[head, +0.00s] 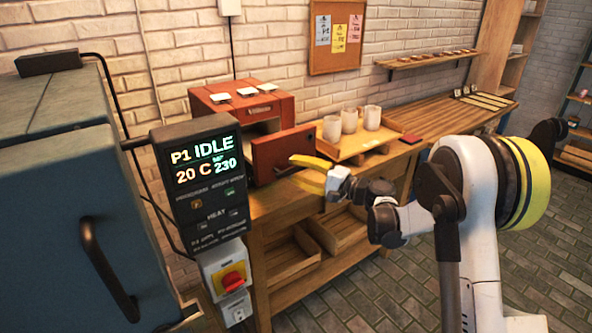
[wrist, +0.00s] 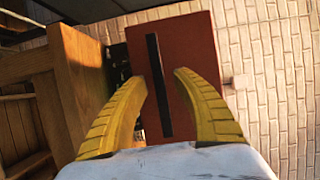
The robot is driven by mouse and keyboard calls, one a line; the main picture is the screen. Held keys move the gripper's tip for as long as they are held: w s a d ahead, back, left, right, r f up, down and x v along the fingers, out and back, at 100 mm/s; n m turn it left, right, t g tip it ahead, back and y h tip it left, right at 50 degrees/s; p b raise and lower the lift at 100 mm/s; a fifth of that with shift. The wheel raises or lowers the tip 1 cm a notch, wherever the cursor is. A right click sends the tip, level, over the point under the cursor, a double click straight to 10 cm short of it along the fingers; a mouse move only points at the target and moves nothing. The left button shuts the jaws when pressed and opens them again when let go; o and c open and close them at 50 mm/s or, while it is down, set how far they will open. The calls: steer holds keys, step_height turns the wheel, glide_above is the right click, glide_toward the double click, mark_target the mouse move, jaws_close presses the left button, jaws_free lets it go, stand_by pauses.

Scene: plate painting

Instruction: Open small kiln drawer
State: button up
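In the wrist view the panel (wrist: 195,60) fills the middle and carries a long dark bar handle (wrist: 153,60). My gripper (head: 293,170) is at the panel's front, its yellow fingers spread. In the wrist view my gripper (wrist: 161,80) has one finger on each side of the handle, with gaps showing. Whether a fingertip touches the panel cannot be told.
A wooden tray (head: 352,150) with several white cups stands right of the kiln. White pieces (head: 247,91) lie on the kiln top. A large blue-grey kiln (head: 60,190) and its control panel (head: 205,185), reading IDLE, stand at left. Open bins (head: 290,257) sit below the bench.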

steer(key=shift+d, duration=0.1)
steer(key=v, duration=1.2)
steer(key=s+a+r+n+g+h, duration=0.25)
steer(key=s+h, duration=0.45)
steer(key=s, duration=0.8)
steer(key=s+d+f+n+h, duration=0.1)
steer(key=s+d+h, duration=0.3)
steer(key=s, duration=0.5)
steer(key=s+d+f+n+h, duration=0.2)
steer(key=s+d, duration=0.4)
steer(key=s, duration=0.3)
steer(key=shift+n+h, duration=0.55)
steer(key=shift+h, duration=0.45)
